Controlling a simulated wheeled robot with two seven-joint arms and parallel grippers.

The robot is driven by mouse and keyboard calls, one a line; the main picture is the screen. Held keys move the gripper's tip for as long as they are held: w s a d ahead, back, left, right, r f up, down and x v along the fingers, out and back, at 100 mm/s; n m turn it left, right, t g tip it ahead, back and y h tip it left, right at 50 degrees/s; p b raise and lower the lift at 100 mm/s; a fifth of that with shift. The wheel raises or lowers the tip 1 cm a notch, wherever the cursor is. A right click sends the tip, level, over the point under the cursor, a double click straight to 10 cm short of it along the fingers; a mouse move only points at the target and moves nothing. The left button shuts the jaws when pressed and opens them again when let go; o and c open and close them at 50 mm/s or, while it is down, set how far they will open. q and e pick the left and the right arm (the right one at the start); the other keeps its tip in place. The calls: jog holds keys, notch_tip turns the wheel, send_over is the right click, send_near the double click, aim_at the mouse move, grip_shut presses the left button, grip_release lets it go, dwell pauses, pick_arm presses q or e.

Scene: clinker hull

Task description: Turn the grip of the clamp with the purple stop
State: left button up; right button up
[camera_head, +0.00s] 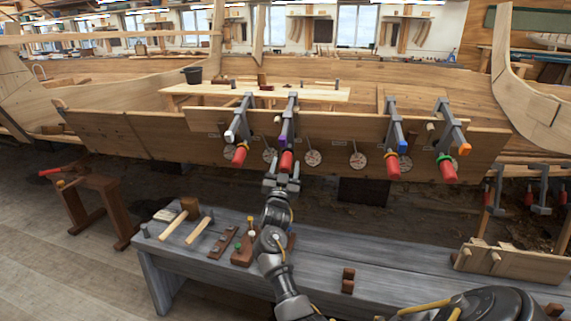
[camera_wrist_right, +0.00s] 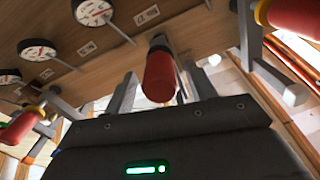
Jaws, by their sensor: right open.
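The clamp with the purple stop (camera_head: 283,142) hangs on the plank edge, second from the left in the head view. Its red grip (camera_head: 287,161) points down towards me. My right gripper (camera_head: 283,181) is just below this grip, open. In the right wrist view the red grip (camera_wrist_right: 159,77) stands between the two spread fingers, with gaps on both sides. I cannot tell how deep between them it reaches. The purple stop is not visible in the wrist view. My left gripper is not in view.
Similar clamps with a white stop (camera_head: 231,133), a blue stop (camera_head: 402,146) and an orange stop (camera_head: 464,149) flank it. Round gauges (camera_head: 313,158) sit on the plank between them. A grey bench (camera_head: 330,255) with mallets (camera_head: 179,218) and blocks stands below.

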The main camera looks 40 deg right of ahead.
jog(key=shift+x, duration=1)
jog(key=c, duration=1)
jog(key=shift+f, duration=0.1)
